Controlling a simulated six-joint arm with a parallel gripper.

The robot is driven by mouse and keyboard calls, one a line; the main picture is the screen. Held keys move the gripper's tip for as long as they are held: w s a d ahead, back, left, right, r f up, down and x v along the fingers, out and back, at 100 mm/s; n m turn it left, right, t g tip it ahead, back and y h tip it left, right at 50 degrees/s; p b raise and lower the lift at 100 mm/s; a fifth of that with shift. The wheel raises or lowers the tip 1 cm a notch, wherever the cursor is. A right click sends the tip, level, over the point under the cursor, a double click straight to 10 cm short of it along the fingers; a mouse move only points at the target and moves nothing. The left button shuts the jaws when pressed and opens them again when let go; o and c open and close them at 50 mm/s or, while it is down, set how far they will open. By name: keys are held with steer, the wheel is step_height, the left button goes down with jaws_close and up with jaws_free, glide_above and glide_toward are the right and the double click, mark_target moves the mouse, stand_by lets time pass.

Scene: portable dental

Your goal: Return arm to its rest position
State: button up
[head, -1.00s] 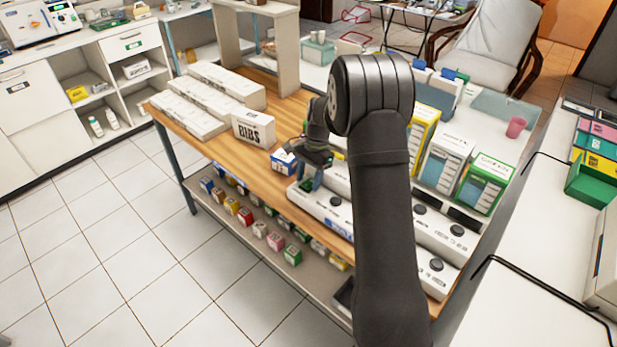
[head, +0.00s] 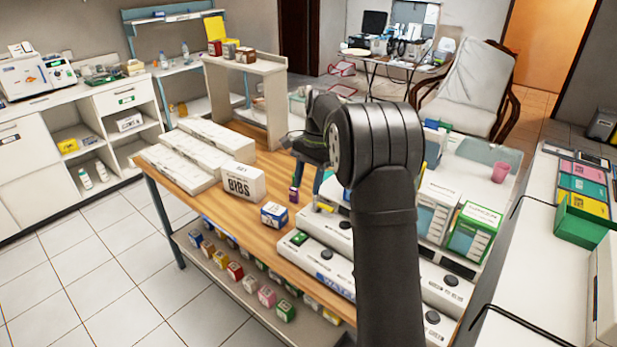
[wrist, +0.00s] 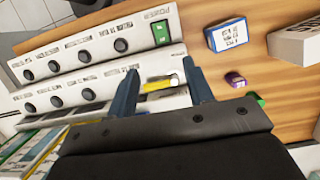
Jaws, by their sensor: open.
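My gripper (head: 308,183) is above the wooden table (head: 262,222), behind the blue-and-white box in the head view. In the wrist view its two blue fingers (wrist: 162,72) are spread apart with nothing held between them. A yellow-and-white item shows beyond the gap, partly hidden by a finger. The blue-and-white box (head: 274,215) stands on the table, apart from the fingers; it also shows in the wrist view (wrist: 227,35). A small purple item (wrist: 235,79) lies near it. My dark arm hides part of the table's right side.
A BIBS box (head: 243,182) and long white boxes (head: 190,158) sit on the table's left part. White units with black knobs (head: 325,262) line the front right. A raised shelf (head: 245,66) stands at the back. Small coloured boxes sit on the lower shelf. The floor at left is clear.

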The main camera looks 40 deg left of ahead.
mark_target(297, 238)
steer(key=shift+w+r, duration=0.15)
steer(key=shift+r, duration=0.4)
steer(key=shift+f, duration=0.1)
steer(key=x, duration=1.7)
steer(key=shift+f, duration=0.2)
steer(key=shift+r, duration=0.1)
